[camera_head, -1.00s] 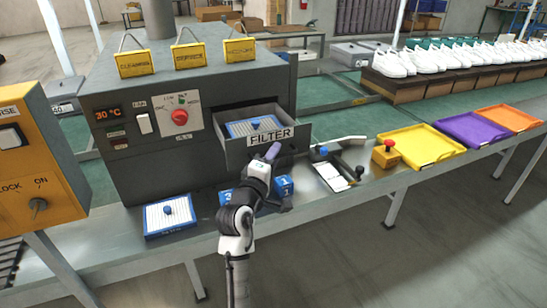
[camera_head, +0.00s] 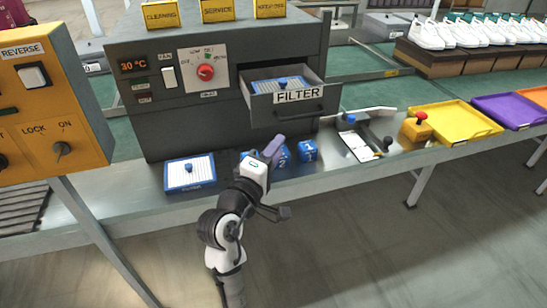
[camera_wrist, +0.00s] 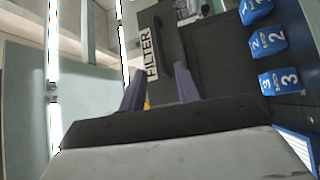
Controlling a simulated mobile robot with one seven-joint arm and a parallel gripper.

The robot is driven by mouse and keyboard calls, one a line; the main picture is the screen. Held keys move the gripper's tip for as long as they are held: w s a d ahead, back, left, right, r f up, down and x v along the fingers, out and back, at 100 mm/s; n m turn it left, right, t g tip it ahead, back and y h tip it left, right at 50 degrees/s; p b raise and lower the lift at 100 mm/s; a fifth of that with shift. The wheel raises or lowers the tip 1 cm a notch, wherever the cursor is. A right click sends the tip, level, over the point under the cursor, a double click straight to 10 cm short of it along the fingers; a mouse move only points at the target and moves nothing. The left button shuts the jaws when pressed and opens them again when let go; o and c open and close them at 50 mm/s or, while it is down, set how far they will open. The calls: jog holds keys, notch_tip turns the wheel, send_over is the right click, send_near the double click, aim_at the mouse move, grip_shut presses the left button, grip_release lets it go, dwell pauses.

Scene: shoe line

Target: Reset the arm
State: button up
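My gripper (camera_head: 273,147) is in front of the dark grey machine's lower front, over the row of blue numbered blocks in the head view. In the wrist view its two purple-grey fingers (camera_wrist: 160,84) stand apart with nothing between them. My arm reaches up from the bottom of the head view, bent at the wrist. The drawer marked FILTER (camera_head: 298,94) is pulled out, with a blue and white filter (camera_head: 277,85) inside. The FILTER label also shows beyond the fingers in the wrist view (camera_wrist: 152,55).
Blue blocks 1 (camera_head: 307,150), 2 (camera_wrist: 268,42) and 3 (camera_wrist: 280,82) stand on the metal counter. Another filter (camera_head: 190,174) lies left of them. Floor in front is clear.

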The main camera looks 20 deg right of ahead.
jog(key=shift+s+a, duration=0.2)
jog(key=shift+s, duration=0.05)
